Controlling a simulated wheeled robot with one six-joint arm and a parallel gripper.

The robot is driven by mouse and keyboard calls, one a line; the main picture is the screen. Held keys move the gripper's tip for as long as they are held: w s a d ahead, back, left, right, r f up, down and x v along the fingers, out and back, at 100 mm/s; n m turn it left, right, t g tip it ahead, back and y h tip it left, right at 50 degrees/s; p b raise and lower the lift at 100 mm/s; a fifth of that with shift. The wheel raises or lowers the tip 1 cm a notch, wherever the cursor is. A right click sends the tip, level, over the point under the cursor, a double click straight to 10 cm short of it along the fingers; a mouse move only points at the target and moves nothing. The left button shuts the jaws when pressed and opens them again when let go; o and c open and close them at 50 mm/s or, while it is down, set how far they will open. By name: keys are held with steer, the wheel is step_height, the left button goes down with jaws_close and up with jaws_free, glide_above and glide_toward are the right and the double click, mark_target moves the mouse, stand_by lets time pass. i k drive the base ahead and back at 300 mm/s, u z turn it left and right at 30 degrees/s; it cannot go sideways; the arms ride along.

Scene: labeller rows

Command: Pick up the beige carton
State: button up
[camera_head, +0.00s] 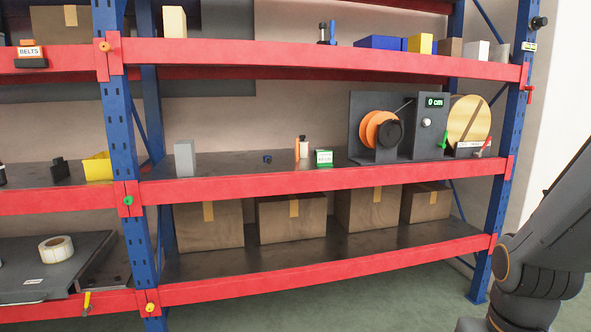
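A beige carton (174,22) stands upright on the top shelf (250,52), towards its left end. It is a narrow, plain box, taller than wide, with clear space on both sides. My gripper is out of view. Only links of my dark arm show at the right edge, far from the carton.
Blue, yellow, brown and white boxes stand at the top shelf's right end, near a small blue-topped bottle (327,33). A blue upright (118,120) rises left of the carton. The middle shelf holds a grey box (184,158) and a reel machine (380,128).

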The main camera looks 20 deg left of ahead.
mark_target(175, 21)
steer(key=u, duration=0.4)
steer(key=i, duration=1.8)
steer(key=u, duration=0.7)
